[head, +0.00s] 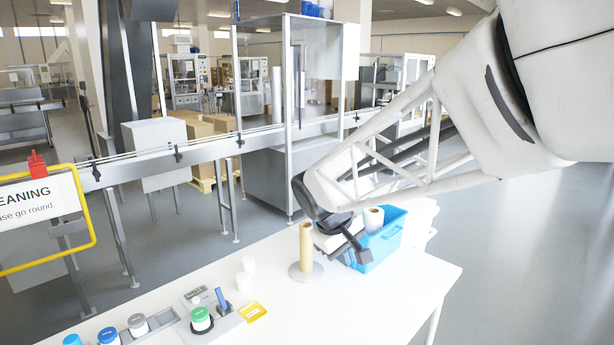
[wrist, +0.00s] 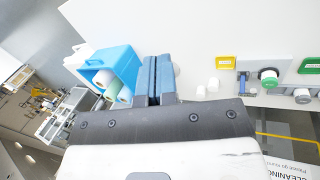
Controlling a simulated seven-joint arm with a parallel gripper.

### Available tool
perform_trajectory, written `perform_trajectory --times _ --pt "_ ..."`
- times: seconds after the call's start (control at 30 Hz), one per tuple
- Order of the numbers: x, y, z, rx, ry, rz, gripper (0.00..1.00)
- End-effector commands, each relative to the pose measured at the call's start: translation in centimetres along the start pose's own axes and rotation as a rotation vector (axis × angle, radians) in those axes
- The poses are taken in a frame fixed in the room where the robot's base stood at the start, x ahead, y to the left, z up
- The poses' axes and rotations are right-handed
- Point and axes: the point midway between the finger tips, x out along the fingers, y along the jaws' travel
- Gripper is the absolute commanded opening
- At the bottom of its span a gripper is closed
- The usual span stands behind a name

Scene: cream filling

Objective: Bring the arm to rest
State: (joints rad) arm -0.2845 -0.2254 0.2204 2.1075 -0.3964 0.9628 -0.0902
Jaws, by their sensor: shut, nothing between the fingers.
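My gripper (head: 355,247) hangs above the right part of the white table, in front of the blue bin in the head view. In the wrist view my gripper (wrist: 158,80) has its two dark blue fingers side by side, shut with nothing between them. The white table (head: 350,305) lies below it.
A blue bin (head: 388,245) holding rolls stands near the table's back right. A tan roll on a round base (head: 306,250) stands close to my gripper's left. Small white pieces (head: 246,272), a green-lidded jar (head: 201,318) and a yellow tray (head: 252,312) are further left. The table's front right is clear.

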Motion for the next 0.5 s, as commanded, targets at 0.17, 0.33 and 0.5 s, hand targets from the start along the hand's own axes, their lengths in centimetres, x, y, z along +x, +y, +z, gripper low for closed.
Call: perform_trajectory --times 0.17,0.33,0.5 --pt "-0.8 0.4 5.4 0.113 0.015 -0.045 0.0" --pt "-1.3 0.2 10.3 0.22 0.03 -0.087 0.0" --pt "-1.5 -0.6 14.9 0.325 0.046 -0.129 0.0"
